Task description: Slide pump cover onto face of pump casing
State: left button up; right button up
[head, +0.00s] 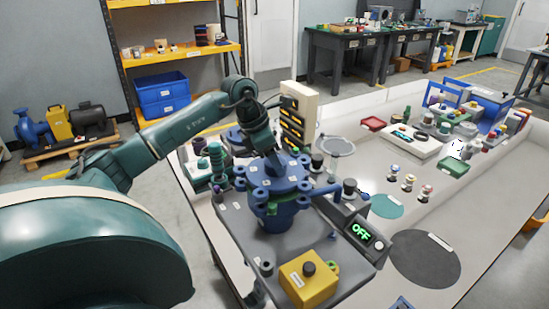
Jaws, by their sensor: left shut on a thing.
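The pump casing (272,217) is a blue body standing on a grey test plate (232,212). The pump cover (288,184), a blue round part with lobes around its rim, is directly above the casing's upper face. I cannot tell whether the two touch or a small gap is left between them. My left gripper (272,161) comes down from above onto the middle of the cover and is shut on it. Its fingertips are largely hidden by the wrist. My right gripper is not in view.
A yellow box with a black knob (308,283) sits at the plate's front. A box with a green "OFF" display (361,232) is right of the casing. A cream panel (299,112) stands behind. Small parts and trays fill the table's far right; a dark round mat (426,259) lies bare.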

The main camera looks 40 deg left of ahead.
pick_arm(q)
jog(key=shift+f, duration=0.1)
jog(key=shift+f+b, duration=0.4)
jog(key=shift+b, duration=0.05)
dwell(0.4)
jog(key=shift+f+b, duration=0.35)
jog(key=shift+f, duration=0.25)
dwell(0.6)
jog(key=shift+f, duration=0.1)
dwell(0.5)
jog(key=o, duration=1.3)
jog(key=shift+c, duration=0.2)
jog(key=shift+o, duration=1.3)
jog(key=shift+f, duration=0.15)
